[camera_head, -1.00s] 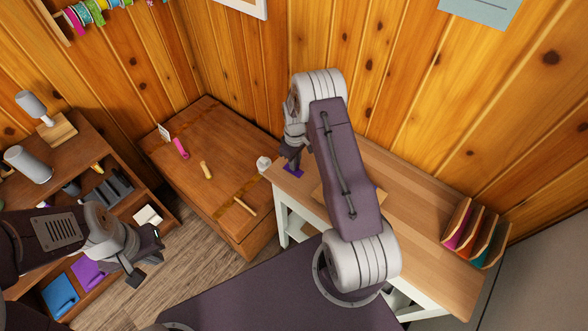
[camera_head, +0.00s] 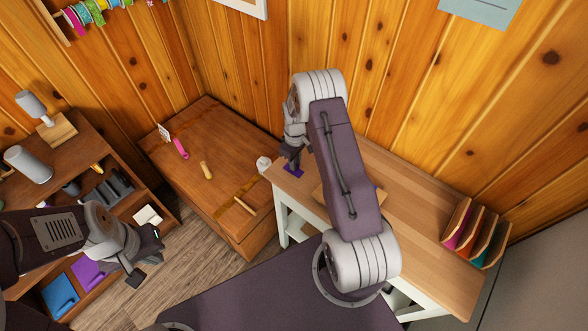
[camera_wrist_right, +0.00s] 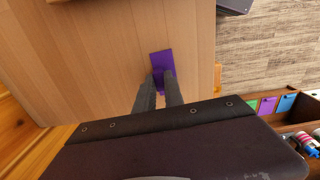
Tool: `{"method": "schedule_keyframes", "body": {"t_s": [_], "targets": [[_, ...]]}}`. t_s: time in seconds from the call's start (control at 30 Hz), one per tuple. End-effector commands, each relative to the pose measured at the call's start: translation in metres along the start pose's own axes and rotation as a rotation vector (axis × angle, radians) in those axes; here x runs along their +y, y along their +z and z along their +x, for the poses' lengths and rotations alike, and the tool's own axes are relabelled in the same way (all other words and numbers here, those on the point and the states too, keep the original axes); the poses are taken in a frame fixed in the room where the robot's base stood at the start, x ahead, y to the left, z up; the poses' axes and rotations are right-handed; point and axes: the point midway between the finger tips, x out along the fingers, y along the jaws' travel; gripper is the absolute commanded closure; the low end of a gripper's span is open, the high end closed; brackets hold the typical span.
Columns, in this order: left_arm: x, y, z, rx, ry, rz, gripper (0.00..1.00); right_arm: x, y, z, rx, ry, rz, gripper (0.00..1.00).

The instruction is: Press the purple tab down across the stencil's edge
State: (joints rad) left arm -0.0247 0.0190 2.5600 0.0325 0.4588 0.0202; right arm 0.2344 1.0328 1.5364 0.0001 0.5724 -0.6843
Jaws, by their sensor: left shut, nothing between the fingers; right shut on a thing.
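The purple tab (camera_head: 293,172) is at the left end of the light wooden table, below my right gripper (camera_head: 296,164). In the right wrist view the purple tab (camera_wrist_right: 162,62) is a small flat strip over the pale tabletop. The dark fingers of my right gripper (camera_wrist_right: 163,82) are shut on its near part and hide some of it. I cannot tell whether the tab touches the tabletop. I cannot make out the stencil or its edge. My left gripper (camera_head: 143,268) is shut and empty, far left, over the floor by the brown shelf.
The light wooden table (camera_head: 400,215) has a rack of coloured sheets (camera_head: 476,235) at its right end. A brown chest (camera_head: 215,150) beside it holds a pink tool (camera_head: 181,148), a wooden-handled tool (camera_head: 206,170) and a white item (camera_head: 264,163). My right arm hides part of the table.

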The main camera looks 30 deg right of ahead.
Motion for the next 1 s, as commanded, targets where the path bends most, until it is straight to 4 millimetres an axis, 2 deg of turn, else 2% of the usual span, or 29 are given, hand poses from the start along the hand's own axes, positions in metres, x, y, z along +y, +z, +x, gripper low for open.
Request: {"method": "schedule_keyframes", "body": {"t_s": [0.27, 1.0], "targets": [[0.000, 0.000, -0.002, 0.000, 0.000, 0.000, 1.00, 0.000, 0.000, -0.002, 0.000, 0.000, 0.000, 1.00], [0.001, -0.004, -0.036, 0.000, 0.000, 0.000, 1.00, 0.000, 0.000, -0.048, 0.000, 0.000, 0.000, 1.00]]}}
